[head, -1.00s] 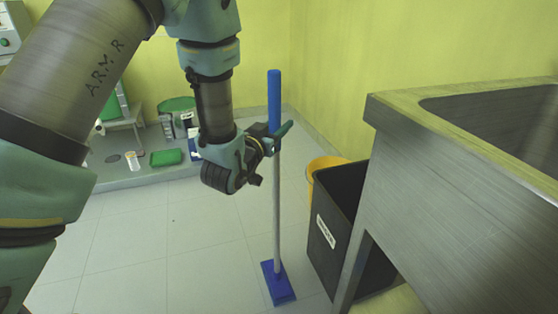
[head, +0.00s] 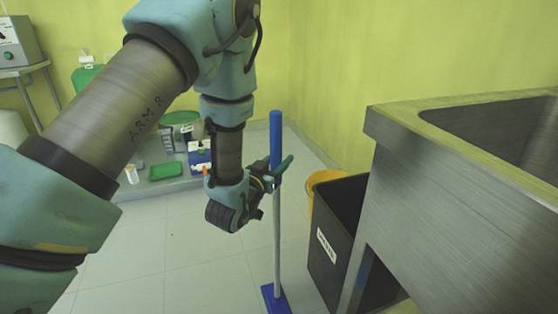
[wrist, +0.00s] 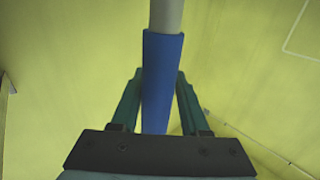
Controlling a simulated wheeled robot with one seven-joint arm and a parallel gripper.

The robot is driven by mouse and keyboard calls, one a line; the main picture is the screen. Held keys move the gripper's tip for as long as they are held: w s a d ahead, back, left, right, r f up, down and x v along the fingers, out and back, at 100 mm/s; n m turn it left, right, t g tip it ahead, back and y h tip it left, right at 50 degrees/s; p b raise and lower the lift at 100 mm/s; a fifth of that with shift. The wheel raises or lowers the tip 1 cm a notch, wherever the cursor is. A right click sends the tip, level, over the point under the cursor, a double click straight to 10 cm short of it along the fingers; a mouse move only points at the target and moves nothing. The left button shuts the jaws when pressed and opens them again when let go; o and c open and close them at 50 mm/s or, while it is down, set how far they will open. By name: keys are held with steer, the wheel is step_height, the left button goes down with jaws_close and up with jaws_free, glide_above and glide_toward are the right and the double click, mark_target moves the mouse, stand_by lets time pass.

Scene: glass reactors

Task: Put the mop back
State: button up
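The mop has a blue grip (head: 275,138), a thin grey pole (head: 277,240) and a flat blue head (head: 275,299) low in the head view. It stands close to upright, left of the black bin. My gripper (head: 277,172) is at the lower part of the blue grip, its fingers closed around it. In the wrist view the blue grip (wrist: 162,80) lies between the two teal fingers (wrist: 160,92), which press near its sides. The head view's lower edge partly cuts off the mop head, so its contact with the floor is hard to tell.
The black bin (head: 322,262) with a white label stands right of the mop, with a yellow bucket (head: 318,180) behind it. A steel sink (head: 440,190) fills the right. A low platform with a green tray (head: 166,172) is at the back left. Tiled floor lies clear at left.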

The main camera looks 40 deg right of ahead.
steer(key=o, duration=0.3)
steer(key=shift+a, duration=0.1)
steer(key=v, duration=1.2)
steer(key=shift+p, duration=0.3)
